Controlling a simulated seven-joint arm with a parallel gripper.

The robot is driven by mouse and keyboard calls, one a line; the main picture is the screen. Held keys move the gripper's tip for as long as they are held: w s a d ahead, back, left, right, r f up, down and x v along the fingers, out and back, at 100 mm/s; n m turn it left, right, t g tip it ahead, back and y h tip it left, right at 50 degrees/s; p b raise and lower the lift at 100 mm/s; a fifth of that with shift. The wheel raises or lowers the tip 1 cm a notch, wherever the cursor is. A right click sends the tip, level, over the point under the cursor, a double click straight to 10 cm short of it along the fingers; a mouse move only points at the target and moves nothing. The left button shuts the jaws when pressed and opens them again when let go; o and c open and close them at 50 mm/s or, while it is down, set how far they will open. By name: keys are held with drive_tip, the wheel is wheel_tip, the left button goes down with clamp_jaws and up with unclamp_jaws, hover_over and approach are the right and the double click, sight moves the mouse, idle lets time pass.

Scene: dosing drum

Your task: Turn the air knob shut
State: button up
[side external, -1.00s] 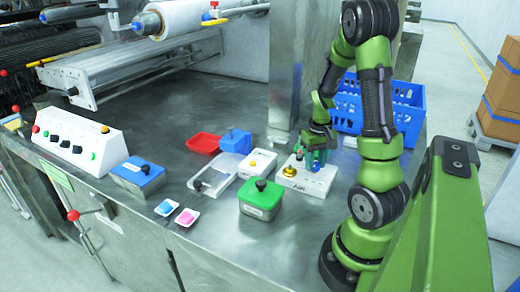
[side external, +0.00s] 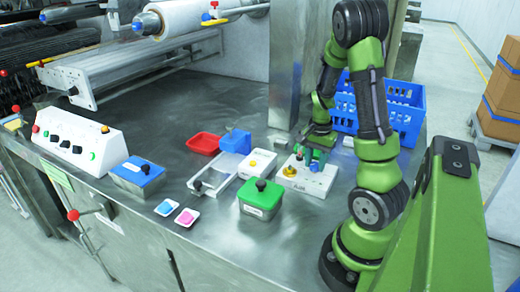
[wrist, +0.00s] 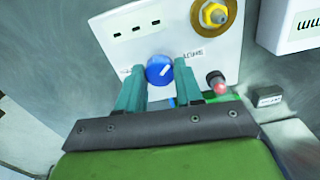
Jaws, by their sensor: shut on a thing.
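The blue knob (wrist: 159,70) sits on the white panel box (wrist: 135,45). A white pointer line on the knob's face slants toward the upper right in the wrist view. My gripper (wrist: 160,66) is shut on this knob, one teal finger on each side of it. The small print beside the knob is too blurred to read and partly covered by the fingers.
A brass knob (side external: 289,171) and a red-tipped button (wrist: 217,84) are on the same panel near my fingers. A green box (side external: 261,198) stands in front left, a white box (side external: 257,163) to the left, and a blue crate (side external: 405,120) behind right.

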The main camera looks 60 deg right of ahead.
sight(315, 164)
drive_tip(key=m, duration=0.6)
drive_tip(key=shift+m, duration=0.4)
idle(0.4)
drive_tip(key=o, duration=1)
drive_tip(key=shift+o, duration=0.2)
drive_tip(key=shift+r, duration=0.1)
wheel_tip(315, 164, up, 17)
